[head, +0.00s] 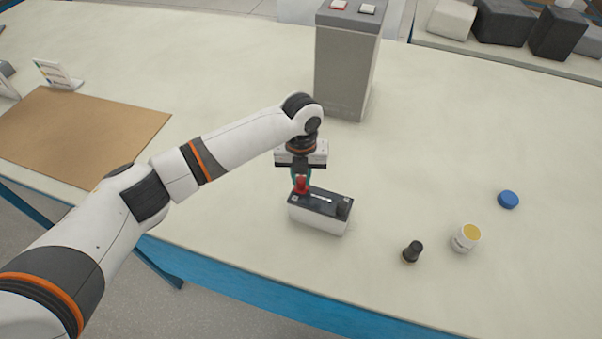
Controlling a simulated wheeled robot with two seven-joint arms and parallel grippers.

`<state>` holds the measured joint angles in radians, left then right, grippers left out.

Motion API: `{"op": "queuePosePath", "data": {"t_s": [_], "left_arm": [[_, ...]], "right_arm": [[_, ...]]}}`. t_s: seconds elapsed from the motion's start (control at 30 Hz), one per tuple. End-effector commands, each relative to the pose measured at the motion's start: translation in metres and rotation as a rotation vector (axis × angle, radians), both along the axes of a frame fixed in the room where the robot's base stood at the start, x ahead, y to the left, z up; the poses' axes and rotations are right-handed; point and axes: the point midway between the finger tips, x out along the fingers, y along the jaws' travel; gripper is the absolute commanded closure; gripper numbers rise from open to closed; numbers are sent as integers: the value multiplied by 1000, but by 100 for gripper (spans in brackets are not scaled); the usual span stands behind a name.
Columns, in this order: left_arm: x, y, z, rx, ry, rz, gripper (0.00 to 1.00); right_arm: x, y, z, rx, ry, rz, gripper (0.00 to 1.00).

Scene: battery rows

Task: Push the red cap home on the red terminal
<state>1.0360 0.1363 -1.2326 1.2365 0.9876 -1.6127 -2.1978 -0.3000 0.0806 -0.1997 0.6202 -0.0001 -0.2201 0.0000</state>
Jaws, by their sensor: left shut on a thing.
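A small battery (318,216) with a black top and a white body stands upright on the pale table. The red cap (301,187) is over the left end of its top, where it hides the red terminal. My left gripper (301,177) points down and is shut on the red cap. I cannot tell how far down the cap sits on the terminal. A black post or cap (343,208) is at the right end of the battery top. My right gripper is not in view.
A black knob-like piece (412,251), a white jar with a yellow top (466,238) and a blue disc (508,199) stand to the right. A tall grey box (346,75) is behind. A brown mat (75,135) lies left. The table's front edge is close.

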Motion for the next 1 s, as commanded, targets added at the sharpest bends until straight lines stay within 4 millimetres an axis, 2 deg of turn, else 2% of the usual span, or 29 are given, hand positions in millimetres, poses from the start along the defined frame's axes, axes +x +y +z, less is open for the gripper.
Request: {"op": "queuePosePath", "data": {"t_s": [0.47, 0.5, 0.63, 0.87, 1.0], "left_arm": [[-1, 0, -4, 1, 2, 0, 99], [-1, 0, -4, 1, 2, 0, 77], [0, 0, -4, 1, 2, 0, 56], [0, 0, -4, 0, 1, 0, 51], [0, 0, -3, 0, 1, 0, 31]], "right_arm": [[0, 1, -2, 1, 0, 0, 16], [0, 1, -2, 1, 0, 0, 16], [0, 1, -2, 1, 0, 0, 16], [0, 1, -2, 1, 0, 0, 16], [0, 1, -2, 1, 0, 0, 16]]}}
